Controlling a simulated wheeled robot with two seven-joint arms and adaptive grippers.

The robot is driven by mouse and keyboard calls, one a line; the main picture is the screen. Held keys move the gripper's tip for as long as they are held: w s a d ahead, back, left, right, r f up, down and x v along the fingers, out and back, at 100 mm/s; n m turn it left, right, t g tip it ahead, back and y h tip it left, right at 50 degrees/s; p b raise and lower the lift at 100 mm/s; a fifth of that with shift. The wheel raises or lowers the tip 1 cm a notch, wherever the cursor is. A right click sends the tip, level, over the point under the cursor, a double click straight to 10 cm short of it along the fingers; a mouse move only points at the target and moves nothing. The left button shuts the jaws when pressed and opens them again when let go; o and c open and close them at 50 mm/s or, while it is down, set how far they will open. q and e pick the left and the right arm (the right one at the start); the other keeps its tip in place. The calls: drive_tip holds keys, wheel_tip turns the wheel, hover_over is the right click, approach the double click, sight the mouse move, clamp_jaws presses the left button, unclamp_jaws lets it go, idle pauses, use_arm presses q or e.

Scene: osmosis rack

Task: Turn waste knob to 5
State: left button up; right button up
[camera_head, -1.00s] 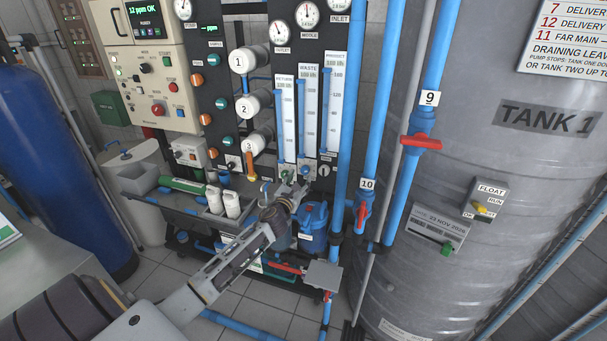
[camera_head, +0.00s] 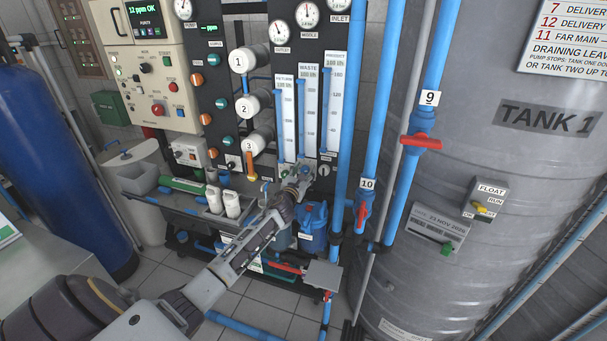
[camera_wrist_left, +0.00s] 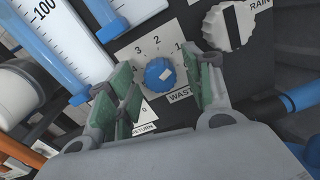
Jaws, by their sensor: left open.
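The waste knob (camera_wrist_left: 160,74) is a small blue round knob with a white mark, on a white dial plate with the numbers 3, 2 and 1 readable. The label below it reads "WAST", partly covered. My left gripper (camera_wrist_left: 168,92) is open, with its green-padded fingers on both sides of the knob. I cannot tell whether the pads touch it. In the head view my left gripper (camera_head: 301,178) is at the panel under the waste flow tube (camera_head: 306,115), and it largely hides the knob. My right gripper is not in view.
The return label (camera_wrist_left: 143,129) is below left. Blue pipes (camera_head: 347,130) and a red valve handle (camera_head: 421,142) stand to the right of the panel.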

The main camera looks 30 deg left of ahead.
use_arm(q)
drive_tip(key=shift+c, duration=0.4)
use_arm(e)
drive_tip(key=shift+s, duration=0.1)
use_arm(q)
drive_tip(key=c, duration=1)
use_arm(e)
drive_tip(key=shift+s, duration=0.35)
